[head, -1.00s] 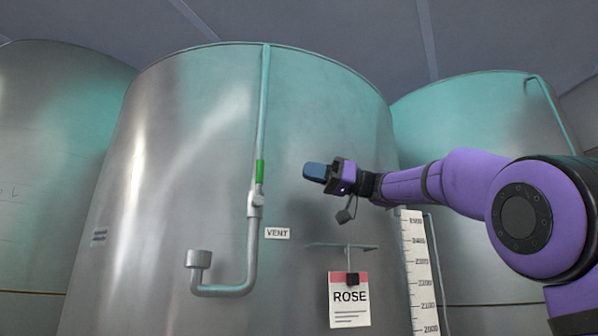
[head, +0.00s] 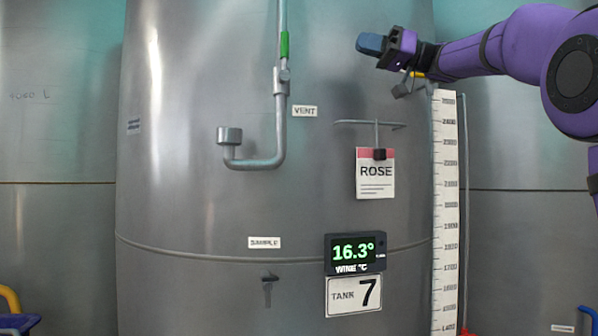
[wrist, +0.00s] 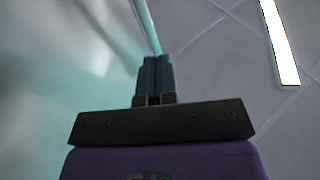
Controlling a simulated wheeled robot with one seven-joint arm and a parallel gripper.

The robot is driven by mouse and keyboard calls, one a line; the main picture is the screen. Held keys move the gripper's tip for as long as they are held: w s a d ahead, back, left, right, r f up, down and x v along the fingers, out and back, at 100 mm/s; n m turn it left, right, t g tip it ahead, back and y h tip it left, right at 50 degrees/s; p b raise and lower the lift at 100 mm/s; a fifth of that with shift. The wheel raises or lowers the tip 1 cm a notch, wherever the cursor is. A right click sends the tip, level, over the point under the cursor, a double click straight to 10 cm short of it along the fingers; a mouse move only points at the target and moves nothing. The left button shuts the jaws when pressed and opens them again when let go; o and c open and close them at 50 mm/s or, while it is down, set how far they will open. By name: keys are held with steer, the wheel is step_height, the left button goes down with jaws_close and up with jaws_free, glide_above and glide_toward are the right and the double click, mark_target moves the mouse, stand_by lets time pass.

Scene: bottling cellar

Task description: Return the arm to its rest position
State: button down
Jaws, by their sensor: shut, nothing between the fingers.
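My gripper (head: 370,44) is at the upper right of the head view, at the end of my purple arm. It is in front of the large steel tank and above the ROSE card (head: 376,178). Its dark blue fingers point left. In the wrist view, the two fingers of my gripper (wrist: 155,62) lie side by side, shut with nothing between them. A thin pipe (wrist: 144,25) shows beyond the fingertips there.
The steel tank (head: 200,215) fills the middle. A level scale (head: 446,220) stands at right. A bright ceiling strip (wrist: 280,42) shows overhead.

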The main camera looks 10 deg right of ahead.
steer(key=d+f+m+t+h, duration=0.1)
steer(key=d+m+t+h, duration=0.2)
steer(key=m+t+h, duration=0.55)
steer(key=d+f+m+t+h, duration=0.2)
steer(key=m+t+h, duration=0.35)
steer(key=t, duration=0.55)
steer(key=s+d+f+m+g+h, duration=0.1)
steer(key=s+f+m+g+h, duration=0.25)
steer(key=f, duration=0.45)
steer(key=s+d+f+m+g+h, duration=0.2)
steer(key=f+h, duration=0.3)
steer(key=f, duration=0.3)
steer(key=s+a+f+n+g, duration=0.1)
steer(key=s+a+f+g, duration=0.1)
steer(key=s+f+g, duration=0.2)
steer(key=s+a+f+n+g+y, duration=0.1)
steer(key=s+f+g, duration=0.3)
steer(key=s+f, duration=0.6)
steer(key=s+a+f+n+g+y, duration=0.1)
steer(key=s+f, duration=0.6)
steer(key=f, duration=1)
steer(key=a+n+g, duration=0.1)
steer(key=a+g, duration=0.1)
steer(key=g, duration=0.1)
steer(key=shift+s+g, duration=0.3)
steer(key=shift+s, duration=0.1)
steer(key=shift+y, duration=0.25)
